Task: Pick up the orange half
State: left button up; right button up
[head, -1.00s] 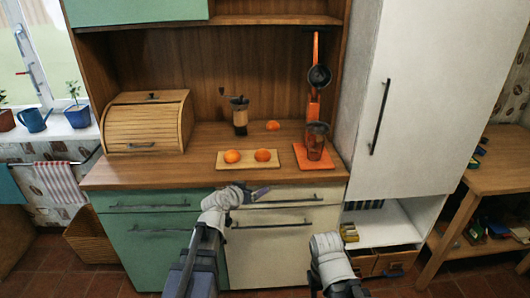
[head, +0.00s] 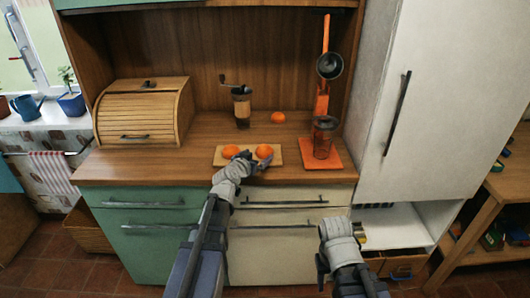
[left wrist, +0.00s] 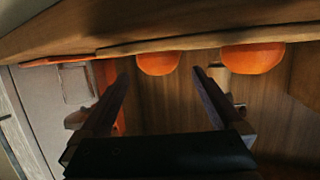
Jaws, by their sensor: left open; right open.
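Two orange halves sit side by side on a light wooden board (head: 221,163) at the counter's front. They are the left one (head: 231,151) and the right one (head: 264,151). A third orange piece (head: 278,117) lies further back. My left gripper (head: 258,161) is open and empty at the board's front edge, just before the right half. In the left wrist view, which appears upside down, this half (left wrist: 157,62) shows between and beyond the two fingertips (left wrist: 160,74). The other half (left wrist: 252,58) shows to its right. My right arm is low at the right; its fingers do not show.
An orange press with a glass (head: 324,140) stands on an orange base right of the board. A coffee grinder (head: 242,106) stands behind the board. A wooden bread box (head: 145,112) is at the left. The counter (head: 150,172) is clear between box and board.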

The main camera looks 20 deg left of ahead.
aim_at(262, 153)
pick_arm(q)
jog(key=shift+b+x, duration=0.8)
jog(key=shift+x, duration=2.1)
jog(key=shift+s, duration=0.15)
jog(key=c, duration=1.2)
jog(key=shift+o, duration=0.2)
notch_tip(262, 153, up, 10)
jog(key=p, duration=1)
